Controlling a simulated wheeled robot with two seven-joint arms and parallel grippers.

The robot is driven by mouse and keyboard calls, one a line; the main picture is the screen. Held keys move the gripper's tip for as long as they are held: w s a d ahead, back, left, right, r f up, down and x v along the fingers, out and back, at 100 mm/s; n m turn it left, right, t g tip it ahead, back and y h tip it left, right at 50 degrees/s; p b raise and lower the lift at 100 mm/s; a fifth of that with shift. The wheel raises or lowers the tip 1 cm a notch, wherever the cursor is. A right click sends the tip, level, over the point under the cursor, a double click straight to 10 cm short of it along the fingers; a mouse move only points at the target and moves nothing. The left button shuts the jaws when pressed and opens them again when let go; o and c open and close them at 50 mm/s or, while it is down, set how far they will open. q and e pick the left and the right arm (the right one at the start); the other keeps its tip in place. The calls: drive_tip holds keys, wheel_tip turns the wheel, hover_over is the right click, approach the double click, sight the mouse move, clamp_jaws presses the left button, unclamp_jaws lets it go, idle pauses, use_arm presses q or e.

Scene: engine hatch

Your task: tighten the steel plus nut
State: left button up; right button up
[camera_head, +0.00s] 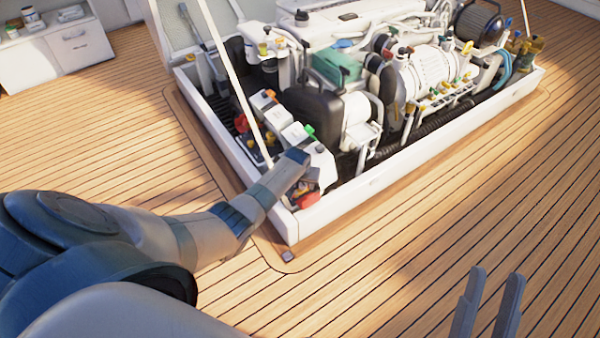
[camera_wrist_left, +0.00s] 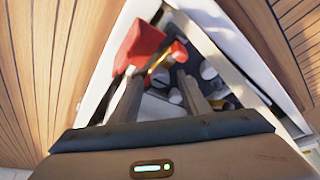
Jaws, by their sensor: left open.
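My left arm reaches into the near corner of the engine hatch (camera_head: 345,200). My left gripper (camera_head: 308,184) is low there, beside a red part (camera_head: 308,200). In the left wrist view the fingers of my left gripper (camera_wrist_left: 157,75) are apart, pointing at a red block (camera_wrist_left: 138,42) and a smaller red piece (camera_wrist_left: 179,52). A thin yellowish part lies between the two red pieces. I cannot make out the steel plus nut; it is too small or hidden. My right gripper (camera_head: 485,305) is over the deck at the lower right, fingers apart and empty.
White boxes with coloured caps (camera_head: 293,134) line the hatch's left side. A black container (camera_head: 313,115) and the engine (camera_head: 425,75) stand beyond. A thin white strut (camera_head: 232,75) rises near my left gripper. The wooden deck (camera_head: 450,210) in front is clear.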

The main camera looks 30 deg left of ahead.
use_arm(q)
drive_tip(key=p+v, duration=0.1)
drive_tip(key=v, duration=0.2)
drive_tip(key=shift+p, duration=0.3)
use_arm(e)
drive_tip(key=w+a+f+g+h+p, duration=0.25)
drive_tip(key=f+g, duration=0.55)
drive_tip(key=f, duration=0.5)
use_arm(q)
drive_tip(key=p+v, duration=0.3)
drive_tip(key=v, duration=1)
drive_tip(key=shift+s+r, duration=0.2)
drive_tip(key=shift+r, duration=0.1)
use_arm(e)
drive_tip(key=s+d+f+g+h, duration=0.2)
drive_tip(key=d+f+g, duration=0.2)
drive_tip(key=f+g, duration=0.3)
drive_tip(key=shift+s+d+f+m, duration=0.2)
drive_tip(key=shift+s+f+m, duration=0.15)
drive_tip(key=shift+f, duration=1.4)
use_arm(q)
drive_tip(key=shift+d, duration=0.1)
